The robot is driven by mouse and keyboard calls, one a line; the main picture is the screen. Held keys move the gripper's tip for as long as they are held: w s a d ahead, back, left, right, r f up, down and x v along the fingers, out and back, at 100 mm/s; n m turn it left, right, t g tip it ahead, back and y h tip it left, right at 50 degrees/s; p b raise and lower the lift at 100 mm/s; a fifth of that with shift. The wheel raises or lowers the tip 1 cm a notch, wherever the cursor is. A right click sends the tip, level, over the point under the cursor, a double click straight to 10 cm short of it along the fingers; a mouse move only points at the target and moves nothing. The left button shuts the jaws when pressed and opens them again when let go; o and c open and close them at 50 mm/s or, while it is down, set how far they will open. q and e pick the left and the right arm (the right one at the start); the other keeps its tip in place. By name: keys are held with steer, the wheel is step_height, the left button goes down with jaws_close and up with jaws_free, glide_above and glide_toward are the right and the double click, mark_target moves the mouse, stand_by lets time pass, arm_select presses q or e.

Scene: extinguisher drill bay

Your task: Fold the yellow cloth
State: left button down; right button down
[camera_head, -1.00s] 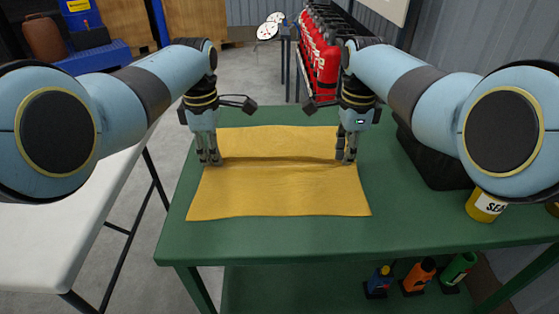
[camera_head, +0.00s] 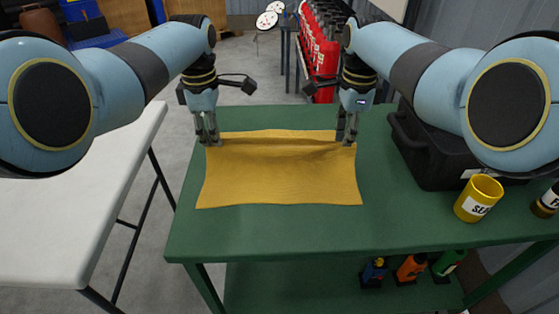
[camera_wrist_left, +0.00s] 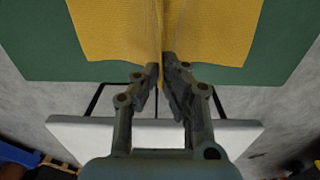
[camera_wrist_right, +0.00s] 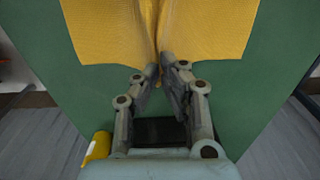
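The yellow cloth (camera_head: 280,182) lies on the green table, with a raised crosswise ridge near its far edge and a flat near part. My left gripper (camera_head: 212,142) is at the left end of the ridge. My right gripper (camera_head: 347,141) is at the right end. In the left wrist view the fingers (camera_wrist_left: 159,72) close around a pinched crease of the cloth. In the right wrist view the fingers (camera_wrist_right: 159,74) also close on the crease. The exact contact at the fingertips is partly hidden.
The green table (camera_head: 290,230) is clear in front of the cloth. A black case (camera_head: 425,165), a yellow cup (camera_head: 479,198) and a dark bottle (camera_head: 546,201) stand to the right. A white table (camera_head: 70,215) is at left. Red extinguishers (camera_head: 319,45) stand behind.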

step_height(320, 180, up, 15)
steer(key=p, duration=1.4)
steer(key=shift+s, duration=0.15)
steer(key=shift+a+f, duration=0.1)
steer(key=shift+f, duration=0.1)
